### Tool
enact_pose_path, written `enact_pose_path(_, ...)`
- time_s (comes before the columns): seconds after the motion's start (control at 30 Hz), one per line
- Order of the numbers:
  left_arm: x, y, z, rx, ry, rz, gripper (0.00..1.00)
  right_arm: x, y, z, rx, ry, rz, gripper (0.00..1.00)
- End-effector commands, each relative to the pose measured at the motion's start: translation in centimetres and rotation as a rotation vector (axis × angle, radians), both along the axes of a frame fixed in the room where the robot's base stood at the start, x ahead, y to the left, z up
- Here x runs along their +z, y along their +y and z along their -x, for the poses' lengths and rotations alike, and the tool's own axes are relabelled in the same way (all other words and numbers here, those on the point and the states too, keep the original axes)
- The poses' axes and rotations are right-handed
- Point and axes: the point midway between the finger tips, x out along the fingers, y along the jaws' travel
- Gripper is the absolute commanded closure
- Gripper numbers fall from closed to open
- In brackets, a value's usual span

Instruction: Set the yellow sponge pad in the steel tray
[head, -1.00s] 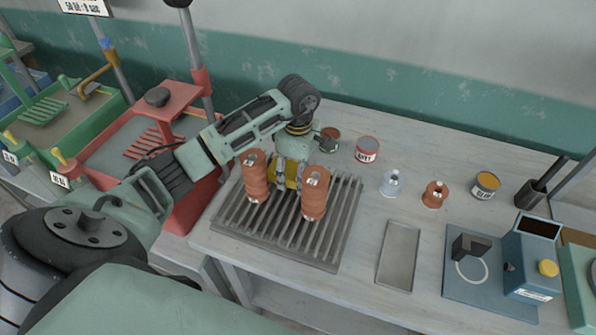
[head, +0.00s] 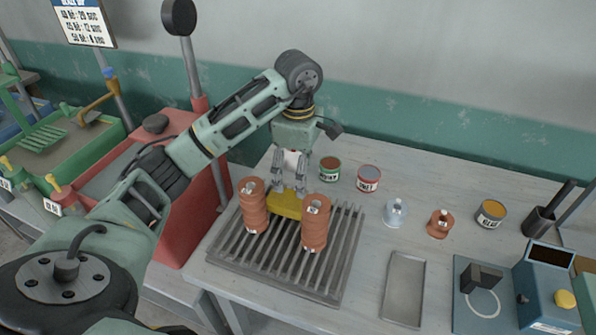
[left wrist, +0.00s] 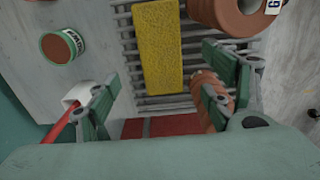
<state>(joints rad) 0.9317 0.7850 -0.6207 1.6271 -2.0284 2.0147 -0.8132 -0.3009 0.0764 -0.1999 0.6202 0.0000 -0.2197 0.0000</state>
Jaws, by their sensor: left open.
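The yellow sponge pad (head: 286,205) lies on the slatted grey rack between two ribbed terracotta stacks. It also shows in the left wrist view (left wrist: 158,48), long and flat on the slats. My left gripper (head: 289,187) is open and empty, just above the pad and pointing down; its spread fingers also show in the left wrist view (left wrist: 160,100). The steel tray (head: 404,290), a shallow grey rectangle, lies empty on the table to the right of the rack. My right gripper is not in view.
The terracotta stacks (head: 252,207) and (head: 315,224) stand close on either side of the pad on the rack (head: 272,278). A blue device (head: 545,285) is at right. A red basin (head: 190,225) is left.

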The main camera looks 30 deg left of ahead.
Motion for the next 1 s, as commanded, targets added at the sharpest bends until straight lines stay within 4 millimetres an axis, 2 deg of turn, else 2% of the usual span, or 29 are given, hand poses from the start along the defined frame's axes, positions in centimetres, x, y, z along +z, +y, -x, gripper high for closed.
enact_pose_path(0.13,1.5,0.1,0.0,0.001,-0.001,-0.001,0.25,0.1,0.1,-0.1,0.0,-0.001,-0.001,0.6)
enact_pose_path(0.23,1.3,0.2,0.0,0.0,0.0,-0.005,0.22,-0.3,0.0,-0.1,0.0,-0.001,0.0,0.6)
enact_pose_path(0.47,-1.3,0.7,0.4,0.001,0.002,-0.004,0.22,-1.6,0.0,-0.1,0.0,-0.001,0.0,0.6)
enact_pose_path(0.83,-5.0,0.3,0.3,0.0,0.007,0.001,0.22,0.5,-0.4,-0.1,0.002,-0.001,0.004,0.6)
enact_pose_path(1.0,-7.7,0.0,0.2,0.002,0.007,0.001,0.22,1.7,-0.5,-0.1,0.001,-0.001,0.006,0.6)
